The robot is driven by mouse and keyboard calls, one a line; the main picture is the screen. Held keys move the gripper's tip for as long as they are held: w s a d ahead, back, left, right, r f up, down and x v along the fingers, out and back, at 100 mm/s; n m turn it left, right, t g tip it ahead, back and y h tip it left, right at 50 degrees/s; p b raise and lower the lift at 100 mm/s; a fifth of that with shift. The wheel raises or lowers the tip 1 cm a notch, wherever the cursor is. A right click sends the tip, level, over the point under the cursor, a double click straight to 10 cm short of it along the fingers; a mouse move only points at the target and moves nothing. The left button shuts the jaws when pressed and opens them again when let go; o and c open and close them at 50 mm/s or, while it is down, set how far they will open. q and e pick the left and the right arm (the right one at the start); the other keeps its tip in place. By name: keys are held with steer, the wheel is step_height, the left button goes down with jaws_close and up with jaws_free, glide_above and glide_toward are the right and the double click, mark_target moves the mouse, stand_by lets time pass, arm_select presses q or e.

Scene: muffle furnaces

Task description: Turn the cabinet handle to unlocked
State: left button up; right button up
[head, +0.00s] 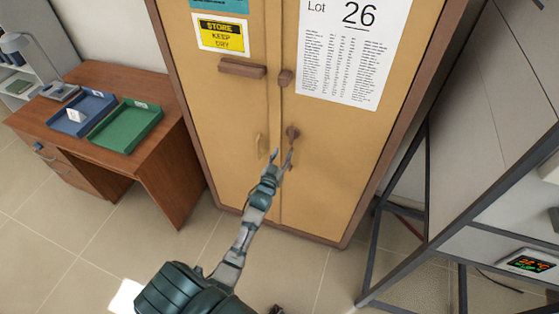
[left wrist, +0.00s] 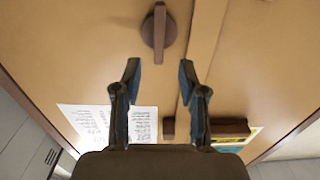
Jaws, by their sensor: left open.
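The tan cabinet (head: 228,130) has two doors. A brown rotary handle (head: 291,132) sits on the right door near the seam. In the left wrist view the handle (left wrist: 159,27) is a round base with a bar lying along the seam direction. My left gripper (head: 281,157) is open just below and in front of the handle. In the left wrist view its two fingertips (left wrist: 160,70) are apart, with the handle beyond them, between their lines and not touched. No lock marking is readable. My right gripper is not in view.
A smaller brown knob (head: 286,78) and a brown bar (head: 242,68) are higher on the doors. A wooden desk (head: 160,147) with blue (head: 83,113) and green (head: 126,125) trays stands left. A dark metal frame (head: 427,190) stands right. Floor before the cabinet is partly clear.

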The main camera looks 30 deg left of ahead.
arm_select(q)
steer(key=v, duration=0.2)
steer(key=shift+s, duration=0.35)
steer(key=shift+f, duration=0.15)
steer(key=s+d+f+m+g+h, duration=0.1)
steer(key=s+d+f+g, duration=0.15)
steer(key=f, duration=0.95)
steer(key=s+d+f+m+g+h, duration=0.1)
steer(key=s+d+f+g+h, duration=0.15)
steer(key=f, duration=0.85)
steer(key=s+d+f+g, duration=0.2)
steer(key=s+d+f, duration=0.1)
steer(key=s+f, duration=0.4)
steer(key=s+d+f+g, duration=0.2)
steer(key=s+f, duration=0.4)
steer(key=f, duration=0.4)
steer(key=s+d+f+m+g, duration=0.1)
steer(key=s+f, duration=0.4)
steer(key=s, duration=0.6)
steer(key=s+d+f+m+g, duration=0.1)
steer(key=s+f+g, duration=0.3)
steer(key=s, duration=0.8)
steer(key=s+d+f+m+g, duration=0.1)
steer(key=s+d+f+g, duration=0.1)
steer(key=s+f, duration=0.4)
steer(key=s+h, duration=0.1)
steer(key=s, duration=0.4)
steer(key=shift+s+f, duration=0.15)
steer(key=shift+s, duration=0.25)
